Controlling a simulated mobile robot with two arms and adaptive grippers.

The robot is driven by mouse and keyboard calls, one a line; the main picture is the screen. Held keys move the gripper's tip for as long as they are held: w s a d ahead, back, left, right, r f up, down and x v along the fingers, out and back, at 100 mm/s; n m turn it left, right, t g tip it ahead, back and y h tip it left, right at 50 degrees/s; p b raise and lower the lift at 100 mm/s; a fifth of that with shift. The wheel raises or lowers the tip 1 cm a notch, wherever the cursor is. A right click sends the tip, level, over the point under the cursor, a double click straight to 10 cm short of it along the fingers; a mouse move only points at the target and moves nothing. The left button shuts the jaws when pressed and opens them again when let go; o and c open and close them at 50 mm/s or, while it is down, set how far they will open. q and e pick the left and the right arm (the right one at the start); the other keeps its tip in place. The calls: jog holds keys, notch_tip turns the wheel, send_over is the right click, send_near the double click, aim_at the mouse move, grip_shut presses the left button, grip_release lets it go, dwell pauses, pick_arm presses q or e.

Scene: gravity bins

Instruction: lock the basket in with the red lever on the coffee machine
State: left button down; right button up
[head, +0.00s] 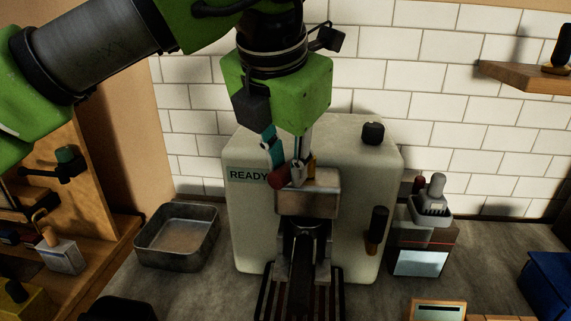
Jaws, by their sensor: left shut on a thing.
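The coffee machine (245,235) is a cream box with a "READY" label, standing against the tiled wall. Its group head (308,203) juts out at the front. The basket (304,238) sits under it, with its dark handle (302,285) pointing toward me. The red lever (279,179) shows as a red knob at the left of the group head's top. My left gripper (291,172) comes down from above and is shut on the red lever; its fingers partly hide the lever. My right gripper is not in view.
A metal tray (146,250) stands left of the machine. A grinder-like device (421,240) stands close on its right. A black knob (373,133) is on the machine's top, and a dark-handled wand (376,228) is at its front right. A blue bin (552,283) is at the right edge.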

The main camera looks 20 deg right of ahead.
pick_arm(q)
jog(key=shift+r, duration=0.1)
jog(key=c, duration=1.8)
grip_release()
jog(key=shift+c, duration=0.2)
jog(key=shift+d, duration=0.1)
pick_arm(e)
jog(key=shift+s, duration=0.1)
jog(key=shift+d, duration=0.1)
pick_arm(q)
jog(key=v, duration=1.2)
jog(key=shift+s, duration=0.1)
